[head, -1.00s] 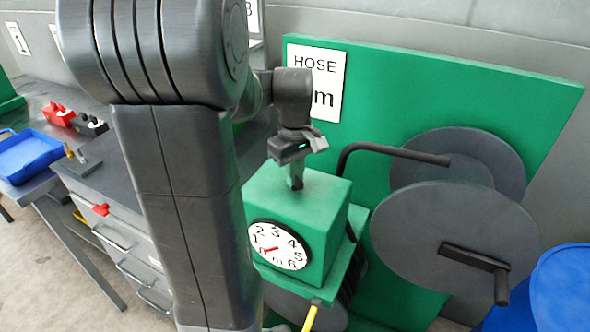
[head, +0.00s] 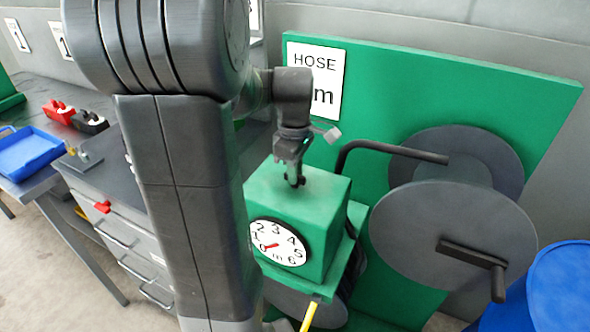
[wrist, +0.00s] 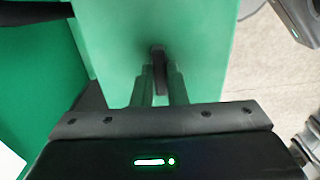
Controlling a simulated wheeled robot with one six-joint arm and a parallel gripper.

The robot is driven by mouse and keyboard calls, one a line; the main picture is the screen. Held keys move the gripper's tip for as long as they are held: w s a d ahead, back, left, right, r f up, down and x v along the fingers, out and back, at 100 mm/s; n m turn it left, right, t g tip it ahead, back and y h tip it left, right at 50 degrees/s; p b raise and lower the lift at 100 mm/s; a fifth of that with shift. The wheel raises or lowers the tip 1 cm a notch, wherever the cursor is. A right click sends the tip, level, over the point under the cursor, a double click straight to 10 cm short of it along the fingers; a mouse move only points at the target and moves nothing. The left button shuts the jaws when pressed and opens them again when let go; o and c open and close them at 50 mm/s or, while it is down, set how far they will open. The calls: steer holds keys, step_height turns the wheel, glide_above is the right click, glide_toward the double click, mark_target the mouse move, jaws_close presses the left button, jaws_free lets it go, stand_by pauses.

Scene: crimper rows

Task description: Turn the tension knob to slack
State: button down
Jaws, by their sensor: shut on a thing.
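The tension knob is a small dark piece on top of the green box; in the wrist view its dark end (wrist: 157,52) shows between my fingers. My gripper (head: 295,180) points down onto the box top and is shut on the knob; both fingers also show in the wrist view (wrist: 161,82). The fingers hide most of the knob in the head view, and no slack marking can be read. The green box (head: 325,235) carries a white dial (head: 279,243) on its front, with a red needle near its lower left.
A hose reel (head: 440,235) with a crank handle stands right of the box, and a dark bent pipe (head: 385,148) passes behind it. A HOSE sign (head: 315,80) is on the green board (head: 480,95). A blue drum (head: 560,290) stands far right. Drawers and a blue tray (head: 28,155) lie left.

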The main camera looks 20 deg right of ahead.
steer(key=shift+r, duration=0.1)
steer(key=c, duration=1.4)
jaws_free()
steer(key=shift+c, duration=0.2)
step_height(320, 180, up, 14)
steer(key=shift+b, duration=0.3)
steer(key=shift+f, duration=0.3)
step_height(320, 180, down, 14)
steer(key=shift+r+p, duration=0.15)
steer(key=shift+p, duration=0.15)
